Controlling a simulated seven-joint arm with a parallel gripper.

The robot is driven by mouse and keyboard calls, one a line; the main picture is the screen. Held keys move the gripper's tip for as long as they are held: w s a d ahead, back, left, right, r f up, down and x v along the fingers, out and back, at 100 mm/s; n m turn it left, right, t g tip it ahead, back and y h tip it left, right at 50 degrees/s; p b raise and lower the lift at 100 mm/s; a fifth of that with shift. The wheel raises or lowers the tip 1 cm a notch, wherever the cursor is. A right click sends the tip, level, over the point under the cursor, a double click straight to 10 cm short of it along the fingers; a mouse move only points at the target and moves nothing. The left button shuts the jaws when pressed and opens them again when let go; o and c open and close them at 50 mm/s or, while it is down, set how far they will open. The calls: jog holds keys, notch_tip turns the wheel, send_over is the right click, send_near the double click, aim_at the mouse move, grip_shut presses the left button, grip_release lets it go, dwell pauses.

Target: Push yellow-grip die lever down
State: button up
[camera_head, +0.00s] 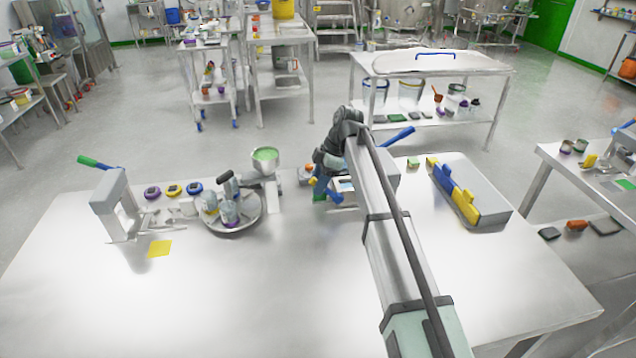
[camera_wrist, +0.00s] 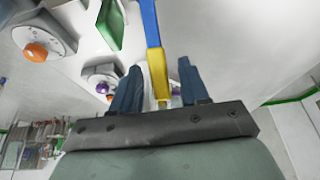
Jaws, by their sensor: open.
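In the wrist view, a yellow grip (camera_wrist: 156,70) lies in the gap between the two dark blue fingers of my gripper (camera_wrist: 158,78). The fingers stand apart, one on each side of it, and I cannot tell whether either touches it. A blue bar (camera_wrist: 149,20) runs on from the yellow grip to the top of the picture. In the head view, my gripper (camera_head: 322,186) is low at a grey press-like unit (camera_head: 386,180), just left of my arm. My arm hides part of this unit, and I cannot make out the yellow grip there.
The wrist view shows a green piece (camera_wrist: 111,25) and an orange knob (camera_wrist: 36,52) close by. In the head view, a blue lever (camera_head: 397,136) sticks out behind my arm. A round tray (camera_head: 252,222) and a green-handled unit (camera_head: 112,205) stand left.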

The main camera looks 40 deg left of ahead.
jog(key=shift+s+a+f, duration=0.1)
jog(key=shift+f, duration=0.2)
grip_shut()
dwell(0.5)
